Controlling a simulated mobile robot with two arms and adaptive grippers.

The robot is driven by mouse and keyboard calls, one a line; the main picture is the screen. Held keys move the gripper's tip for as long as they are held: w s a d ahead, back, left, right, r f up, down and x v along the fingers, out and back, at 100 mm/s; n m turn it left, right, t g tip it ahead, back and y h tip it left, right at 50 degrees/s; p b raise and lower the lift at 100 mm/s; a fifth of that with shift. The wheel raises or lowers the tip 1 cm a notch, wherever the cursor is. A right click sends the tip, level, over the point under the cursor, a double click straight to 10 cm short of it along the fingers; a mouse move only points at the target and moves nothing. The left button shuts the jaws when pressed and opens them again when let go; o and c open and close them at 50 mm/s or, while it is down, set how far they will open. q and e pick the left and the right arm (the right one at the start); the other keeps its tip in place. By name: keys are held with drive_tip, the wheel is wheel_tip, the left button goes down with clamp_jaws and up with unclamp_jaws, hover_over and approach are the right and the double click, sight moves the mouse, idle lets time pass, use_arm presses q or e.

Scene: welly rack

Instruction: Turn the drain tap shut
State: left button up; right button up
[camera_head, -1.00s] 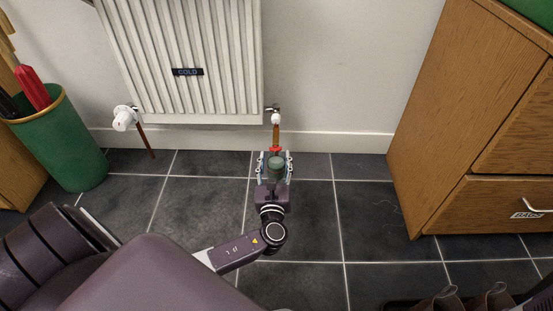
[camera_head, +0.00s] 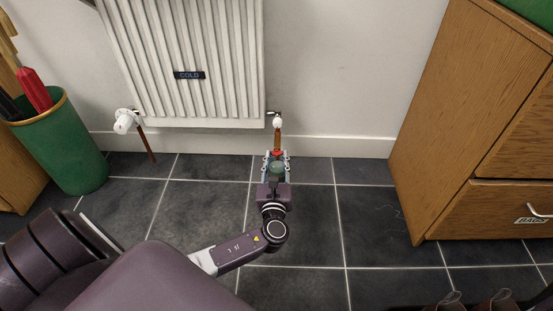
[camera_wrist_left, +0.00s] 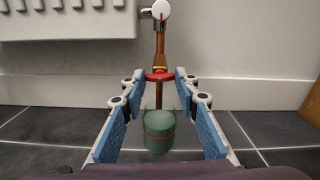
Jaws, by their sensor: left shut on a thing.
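The drain tap has a red handle (camera_head: 276,153) on a copper pipe below the right end of the white radiator (camera_head: 180,60). In the left wrist view the red handle (camera_wrist_left: 160,76) lies crosswise between my fingertips. My left gripper (camera_head: 276,156) reaches it from the front, blue-padded fingers on both sides, and is shut on the handle; thin gaps seem to show in the wrist view. A green cylinder with a red line (camera_wrist_left: 159,131) shows between the fingers, below the handle. Whether it touches them I cannot tell. My right gripper is not in view.
A green bin (camera_head: 64,145) with a red-handled item stands at the left. A white valve (camera_head: 126,121) sits at the radiator's left end. A wooden drawer cabinet (camera_head: 440,130) stands at the right. Dark tiled floor (camera_head: 375,215) is clear between gripper and cabinet.

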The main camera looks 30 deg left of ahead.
use_arm(q)
drive_tip(key=shift+r+m+p, duration=0.15)
drive_tip(key=shift+m+p, duration=0.25)
drive_tip(key=shift+p, duration=0.3)
drive_tip(key=shift+f, duration=0.2)
drive_tip(key=o, duration=1.1)
drive_tip(key=shift+o, duration=0.2)
drive_tip(key=v, duration=0.7)
drive_tip(key=shift+s+d, duration=0.2)
